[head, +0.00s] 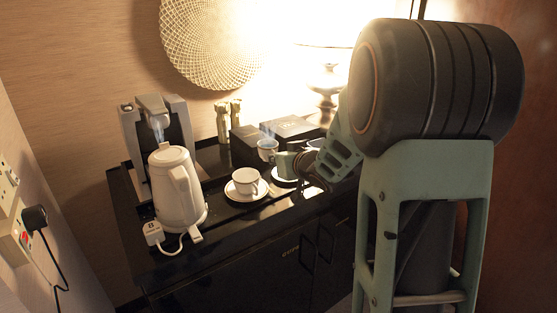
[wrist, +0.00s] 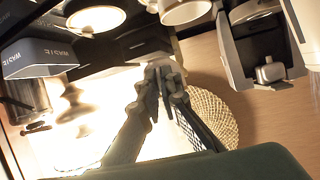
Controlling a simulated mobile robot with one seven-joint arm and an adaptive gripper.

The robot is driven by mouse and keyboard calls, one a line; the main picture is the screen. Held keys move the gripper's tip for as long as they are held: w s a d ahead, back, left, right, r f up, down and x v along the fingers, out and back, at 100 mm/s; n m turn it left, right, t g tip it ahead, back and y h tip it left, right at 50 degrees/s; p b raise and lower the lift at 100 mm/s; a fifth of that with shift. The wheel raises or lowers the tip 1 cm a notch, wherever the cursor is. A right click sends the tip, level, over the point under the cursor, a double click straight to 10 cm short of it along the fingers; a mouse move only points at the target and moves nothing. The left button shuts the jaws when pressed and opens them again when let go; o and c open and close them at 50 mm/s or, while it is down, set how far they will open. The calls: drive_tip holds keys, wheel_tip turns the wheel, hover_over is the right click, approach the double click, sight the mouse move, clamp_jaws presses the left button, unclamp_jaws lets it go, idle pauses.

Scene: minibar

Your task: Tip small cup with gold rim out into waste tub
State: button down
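A second white cup (head: 246,181) sits on a saucer nearer the front. The wrist view looks upside down and shows a white cup (wrist: 186,13) beyond my fingertips (wrist: 165,68), apart from them. A brightly lit round white piece (wrist: 95,18) lies to its left. I cannot tell which cup has the gold rim. The fingers look close together with nothing visible between them. The grey tub marked WASTE (wrist: 40,62) is at the left of the wrist view.
A white kettle (head: 178,190) stands at the counter's front left, before a coffee machine (head: 176,122). A lamp (head: 327,85) stands at the back right. Dark boxes (head: 290,127) lie behind the cups.

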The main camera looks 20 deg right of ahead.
drive_tip(key=shift+s+a+r, duration=0.15)
drive_tip(key=shift+s+a, duration=0.2)
drive_tip(key=shift+a, duration=0.4)
drive_tip(key=s+a+f+m+h, duration=0.1)
drive_tip(key=s+a+f+h, duration=0.1)
drive_tip(key=s+a, duration=0.2)
drive_tip(key=shift+s+a+f+m, duration=0.2)
drive_tip(key=shift+s+a+m, duration=0.15)
drive_tip(key=shift+a, duration=0.4)
